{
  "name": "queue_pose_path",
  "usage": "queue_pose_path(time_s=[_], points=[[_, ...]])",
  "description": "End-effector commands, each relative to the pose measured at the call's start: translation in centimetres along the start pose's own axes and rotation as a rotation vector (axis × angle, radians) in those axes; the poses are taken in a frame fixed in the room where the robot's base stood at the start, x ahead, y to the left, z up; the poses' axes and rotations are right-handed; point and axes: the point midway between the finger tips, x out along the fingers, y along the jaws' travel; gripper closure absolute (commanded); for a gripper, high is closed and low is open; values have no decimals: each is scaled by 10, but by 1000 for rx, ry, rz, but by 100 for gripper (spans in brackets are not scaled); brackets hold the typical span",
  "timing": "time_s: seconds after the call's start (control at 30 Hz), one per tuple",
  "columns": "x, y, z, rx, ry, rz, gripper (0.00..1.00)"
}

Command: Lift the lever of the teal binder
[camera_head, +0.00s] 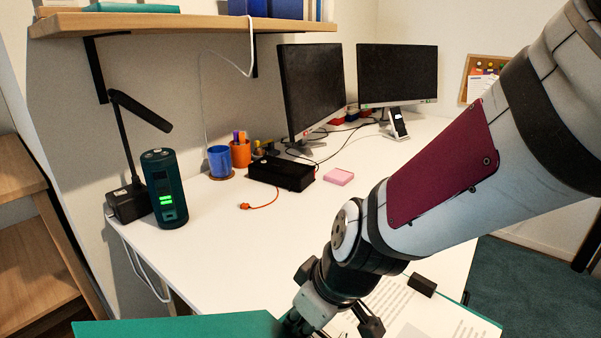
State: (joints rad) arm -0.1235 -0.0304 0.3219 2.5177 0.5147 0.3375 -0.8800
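The teal binder (180,328) lies open at the bottom edge of the view, with its cover to the left and printed white pages (400,305) to the right. The bottom of the binder is cut off by the frame. A small black piece (422,285) sits at the top edge of the pages; I cannot tell if it is a clip. My gripper (335,322) is over the middle of the binder, between cover and pages. Its fingertips are partly cut off at the bottom edge, and the lever is not clearly visible there. I cannot tell whether the gripper touches anything.
On the white desk (235,245) stand a dark teal cylinder with green lights (165,190), a desk lamp (130,150), a blue cup (220,162), an orange cup (241,153), a black box (281,173) and a pink pad (338,177). Two monitors (312,88) stand behind.

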Motion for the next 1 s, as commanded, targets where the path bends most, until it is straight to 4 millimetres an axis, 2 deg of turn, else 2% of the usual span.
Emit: queue_pose_path(time_s=[1.0], points=[[0, -2, 3, -2, 35, -4, 95]])
